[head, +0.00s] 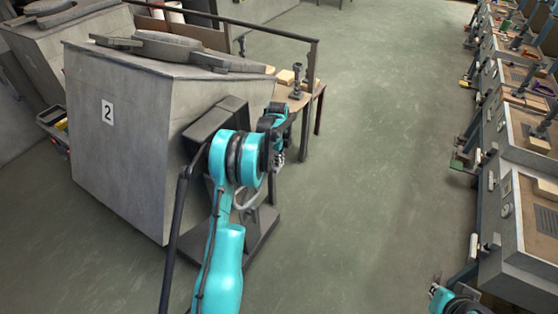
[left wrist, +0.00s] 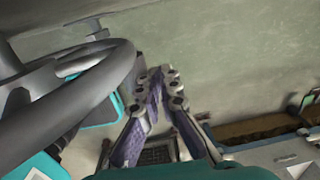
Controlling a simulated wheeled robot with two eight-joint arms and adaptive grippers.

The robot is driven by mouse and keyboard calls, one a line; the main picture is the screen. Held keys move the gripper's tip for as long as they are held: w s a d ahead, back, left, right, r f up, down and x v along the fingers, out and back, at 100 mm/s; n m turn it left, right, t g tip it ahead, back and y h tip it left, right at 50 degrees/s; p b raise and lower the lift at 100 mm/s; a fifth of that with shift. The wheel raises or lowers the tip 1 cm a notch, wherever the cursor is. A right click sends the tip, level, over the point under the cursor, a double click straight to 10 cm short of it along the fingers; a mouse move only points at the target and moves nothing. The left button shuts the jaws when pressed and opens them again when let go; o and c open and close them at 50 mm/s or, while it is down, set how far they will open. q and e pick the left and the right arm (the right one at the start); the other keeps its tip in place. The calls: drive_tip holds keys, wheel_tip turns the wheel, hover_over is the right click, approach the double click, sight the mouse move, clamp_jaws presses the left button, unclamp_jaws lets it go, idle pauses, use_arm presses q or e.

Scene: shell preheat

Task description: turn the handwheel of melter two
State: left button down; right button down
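Melter two (head: 120,140) is a grey sloped block with a "2" label, at the left of the head view. Its handwheel (left wrist: 122,72) is a thick grey ring at the left of the left wrist view. In the head view my left arm largely hides the wheel. My left gripper (head: 279,155) is beside the melter's right side. In the left wrist view its fingers (left wrist: 157,78) converge to tips that look together, with nothing seen between them. The rim is just left of the tips, not between them. Part of my right arm's end (head: 438,292) shows at bottom right; its fingers are unclear.
A wooden table (head: 312,90) with blocks stands behind the melter, near a dark rail (head: 270,33). Another grey melter (head: 30,50) is at far left. A row of workbenches (head: 515,200) lines the right. The green floor between is clear.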

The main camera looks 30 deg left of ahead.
drive_tip(key=shift+f, duration=0.3)
idle(0.5)
